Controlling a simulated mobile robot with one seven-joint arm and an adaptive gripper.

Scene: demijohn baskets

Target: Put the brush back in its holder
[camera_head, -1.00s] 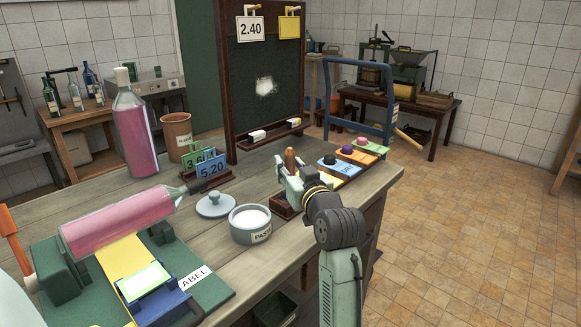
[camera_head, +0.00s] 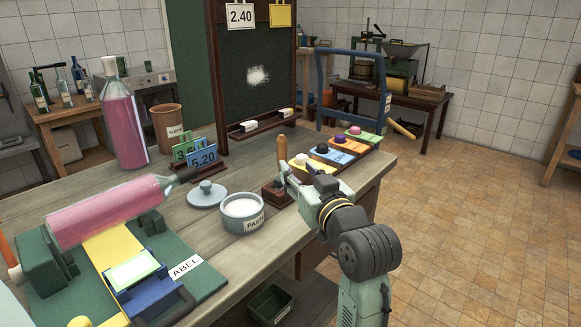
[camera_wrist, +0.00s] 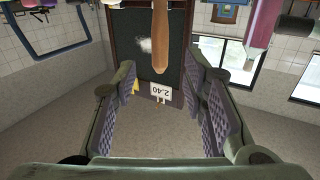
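The brush's brown wooden handle (camera_head: 282,149) stands upright over a small dark wooden holder block (camera_head: 272,195) near the bench's front edge. The brush's lower part is hidden by my gripper, so I cannot see how it sits in the block. My gripper (camera_head: 287,172) is just to the right of the handle. In the wrist view my gripper (camera_wrist: 160,100) has its padded fingers spread wide, with nothing clamped. The handle (camera_wrist: 161,38) shows there at the top middle, beyond and apart from the pads.
A grey paste pot (camera_head: 243,217) and its lid (camera_head: 207,195) stand to the left. Colored cards with knobbed stamps (camera_head: 330,153) lie behind my gripper. A chalkboard (camera_head: 255,75) rises at the back. A pink bottle (camera_head: 110,210) lies on the labelling cradle. Open floor is at right.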

